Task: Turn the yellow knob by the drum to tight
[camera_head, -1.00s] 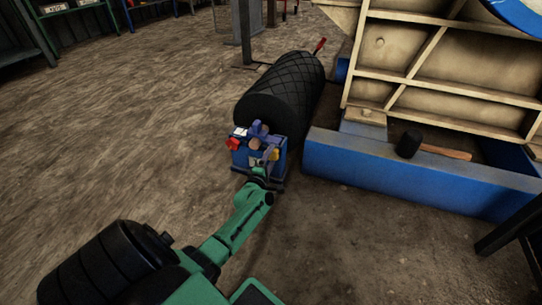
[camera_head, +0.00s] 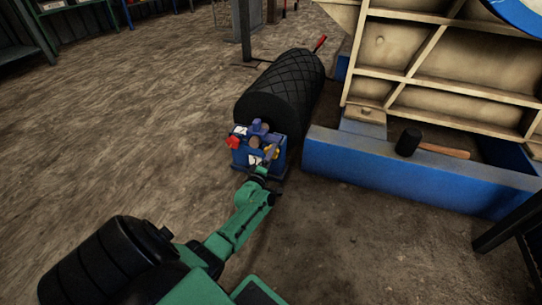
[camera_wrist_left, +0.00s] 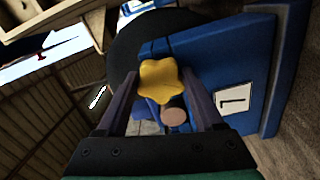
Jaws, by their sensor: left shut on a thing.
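The yellow knob (camera_wrist_left: 161,80) is star-shaped and sits between the two fingers of my left gripper (camera_wrist_left: 160,92) in the left wrist view. The gripper is shut on it. My left gripper (camera_head: 264,168) is at the front of the box there. Any tightness mark on the knob cannot be made out. My right gripper is out of view.
A blue frame (camera_head: 400,181) with a black-headed mallet (camera_head: 408,142) stands to the right. The floor at left is clear.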

